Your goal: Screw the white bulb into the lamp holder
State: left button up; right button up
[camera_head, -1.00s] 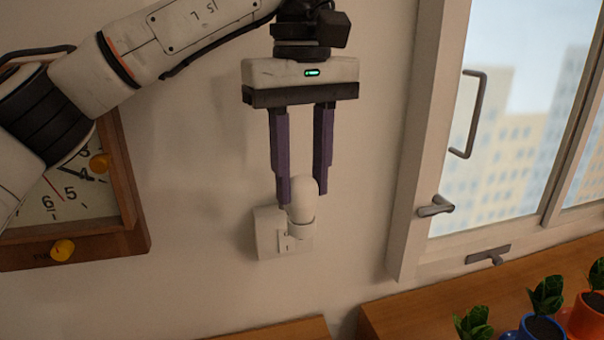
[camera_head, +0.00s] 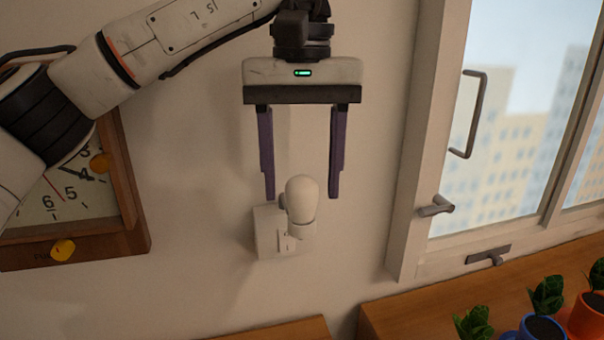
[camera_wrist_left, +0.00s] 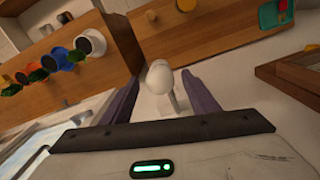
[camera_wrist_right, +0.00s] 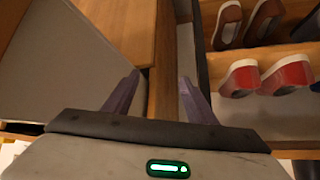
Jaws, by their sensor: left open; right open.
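The white bulb (camera_head: 300,192) stands upright in the white lamp holder (camera_head: 270,232) on the wall; how deep it sits cannot be told. In the left wrist view the bulb (camera_wrist_left: 160,77) shows between the fingers. My left gripper (camera_head: 302,196) points down from above, open, with its two purple fingers wide apart on either side of the bulb and clear of it. My right gripper (camera_wrist_right: 158,88) shows only in its wrist view, open and empty, away from the bulb.
A wall clock (camera_head: 70,200) hangs on the left. A window with a handle (camera_head: 436,206) is on the right. Potted plants (camera_head: 540,325) stand on the wooden counter (camera_head: 400,312) below. Red-and-white shoes (camera_wrist_right: 265,76) sit on shelves in the right wrist view.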

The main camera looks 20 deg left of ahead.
pick_arm(q)
notch_tip(320, 180, up, 10)
jog(key=shift+r, duration=0.1)
dwell(0.5)
